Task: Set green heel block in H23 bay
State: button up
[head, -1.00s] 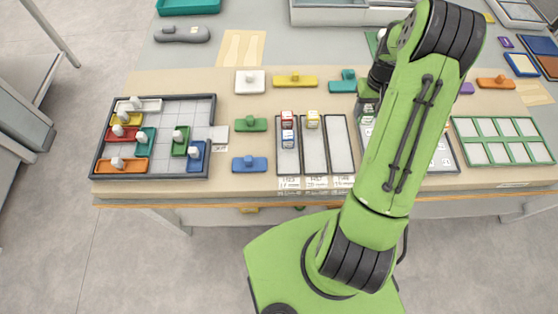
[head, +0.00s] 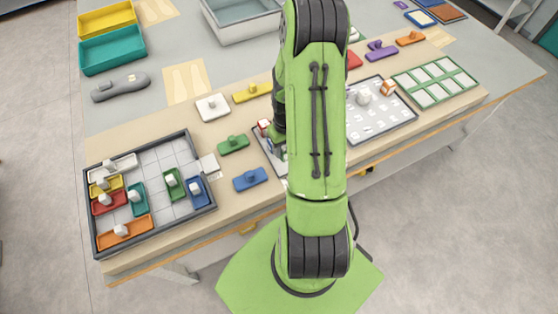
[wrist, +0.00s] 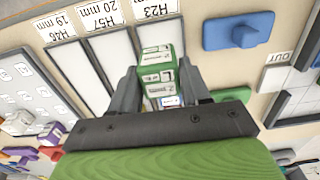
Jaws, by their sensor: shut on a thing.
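My gripper (wrist: 157,70) is shut on the green heel block (wrist: 158,58), which has a white label on top. The block is over the H23 bay (wrist: 158,33), the bay at the right of the bay row in the wrist view. I cannot tell whether it touches the bay floor. A red block and a blue block (wrist: 170,101) are beyond it in the same bay line, partly hidden by the gripper. In the head view, my arm hides most of the bays; a red block (head: 264,125) shows beside the arm.
The H57 bay (wrist: 115,55) and H46 bay (wrist: 72,75) lie beside H23. A blue handled block (wrist: 240,33) lies on the bench right of H23 in the wrist view. A dark-rimmed tray (head: 150,240) with several coloured handled pieces is at the left in the head view.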

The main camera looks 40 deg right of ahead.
aim_at(284, 157)
jog(key=f, duration=0.4)
jog(key=shift+w+a+f, duration=0.1)
jog(key=shift+a+f, duration=0.2)
jog(key=shift+f, duration=0.45)
jog(key=shift+d, duration=0.2)
jog(key=shift+f, duration=0.2)
jog(key=o, duration=1.1)
jog(key=shift+r, duration=0.1)
